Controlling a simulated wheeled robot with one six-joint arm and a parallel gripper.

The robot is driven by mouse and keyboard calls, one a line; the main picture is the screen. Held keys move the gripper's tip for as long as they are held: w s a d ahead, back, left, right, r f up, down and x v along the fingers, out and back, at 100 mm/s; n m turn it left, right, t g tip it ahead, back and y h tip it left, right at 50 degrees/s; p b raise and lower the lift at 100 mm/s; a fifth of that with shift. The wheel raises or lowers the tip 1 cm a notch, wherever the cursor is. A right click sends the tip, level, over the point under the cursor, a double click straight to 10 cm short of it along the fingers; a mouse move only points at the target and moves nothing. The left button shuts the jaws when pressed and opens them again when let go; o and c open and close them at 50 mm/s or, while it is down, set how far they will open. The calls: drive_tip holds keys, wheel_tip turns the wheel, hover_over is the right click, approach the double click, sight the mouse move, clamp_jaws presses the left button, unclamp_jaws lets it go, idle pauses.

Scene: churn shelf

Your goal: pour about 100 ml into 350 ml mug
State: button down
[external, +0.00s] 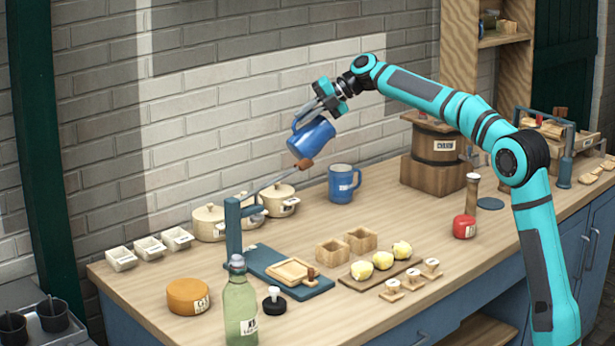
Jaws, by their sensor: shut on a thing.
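A blue mug (341,186) with a pale label stands upright on the wooden counter, near the back wall. My gripper (322,104) is shut on a blue jug (311,141), seemingly at its handle. It holds the jug tilted in the air, up and to the left of the mug in the picture. No stream of liquid shows. The insides of the jug and mug are hidden, so I cannot tell their contents.
A lever with a wooden knob (305,163) rises from a blue stand just below the jug. Cream pots (281,203) stand left of the mug. A wooden churn (433,143) stands to the right. Wooden boxes (332,252) and a green bottle (240,307) are nearer the front.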

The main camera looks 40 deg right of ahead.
sight(315, 123)
drive_tip(key=shift+s+d+r+y, duration=0.1)
drive_tip(key=shift+d+r+y, duration=0.45)
drive_tip(key=shift+r+y, duration=0.05)
drive_tip(key=shift+d+r+t, duration=0.2)
drive_tip(key=shift+t, duration=0.1)
drive_tip(key=shift+a+r+m+y, duration=0.15)
drive_tip(key=shift+a+m+y, duration=0.15)
drive_tip(key=shift+y, duration=0.1)
drive_tip(key=shift+d+r+p, duration=0.1)
drive_tip(key=shift+d+p, duration=0.05)
drive_tip(key=shift+p, duration=0.15)
idle(0.4)
drive_tip(key=shift+s+d+r+t+y+p, duration=0.1)
drive_tip(key=shift+d+r+t+y+p, duration=0.2)
drive_tip(key=shift+d+y+p, duration=0.4)
idle(0.6)
drive_tip(key=shift+d+r+m, duration=0.15)
drive_tip(key=shift+m, duration=0.15)
idle(0.4)
